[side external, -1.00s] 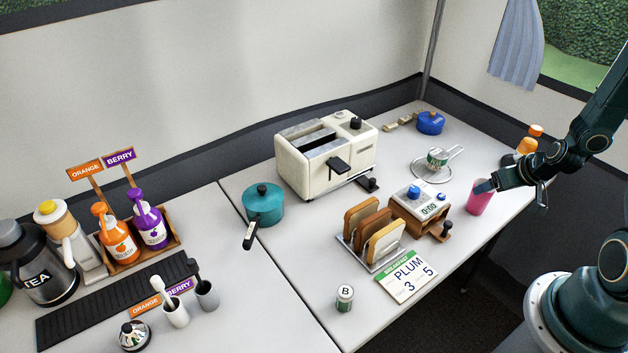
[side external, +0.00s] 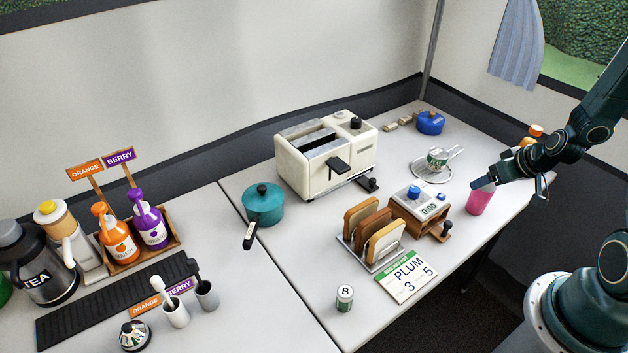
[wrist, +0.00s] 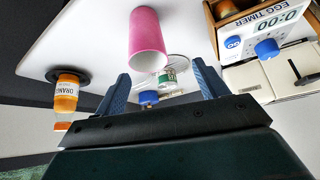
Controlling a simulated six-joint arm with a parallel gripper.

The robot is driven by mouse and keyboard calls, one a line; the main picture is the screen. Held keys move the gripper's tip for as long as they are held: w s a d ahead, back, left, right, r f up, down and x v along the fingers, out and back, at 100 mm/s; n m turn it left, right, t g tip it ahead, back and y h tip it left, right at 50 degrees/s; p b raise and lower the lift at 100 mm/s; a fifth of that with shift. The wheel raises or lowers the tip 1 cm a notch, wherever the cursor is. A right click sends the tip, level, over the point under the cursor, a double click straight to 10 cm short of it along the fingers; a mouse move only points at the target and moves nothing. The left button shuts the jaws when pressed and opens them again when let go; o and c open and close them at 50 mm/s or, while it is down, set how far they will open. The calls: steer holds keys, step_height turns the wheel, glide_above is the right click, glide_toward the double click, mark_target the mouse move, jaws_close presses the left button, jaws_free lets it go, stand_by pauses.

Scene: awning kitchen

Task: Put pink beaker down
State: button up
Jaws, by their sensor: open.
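The pink beaker (side external: 480,201) stands on the right part of the white counter, close to its front edge. In the wrist view the beaker (wrist: 147,35) shows just past the fingertips, nearer the left finger. My gripper (wrist: 161,72) is open, with its two blue fingers apart and nothing held between them. In the side view my gripper (side external: 481,184) is at the beaker's top and hides part of its rim. I cannot tell from there whether a finger touches it.
The egg timer (side external: 425,202) on its wooden stand and the toast rack (side external: 372,238) stand left of the beaker. A strainer on a saucer (side external: 433,171) is behind it. Orange-topped bottles (side external: 535,131) are partly hidden behind my arm.

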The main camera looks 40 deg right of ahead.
steer(key=a+r+n+y, duration=0.1)
steer(key=a+r+n, duration=0.2)
steer(key=a+r, duration=1.15)
steer(key=s+a+r, duration=0.7)
steer(key=s+r, duration=0.4)
steer(key=shift+s+a+n+g+y, duration=0.15)
steer(key=shift+n+g+y, duration=0.15)
steer(key=shift+y, duration=0.1)
steer(key=shift+r, duration=0.1)
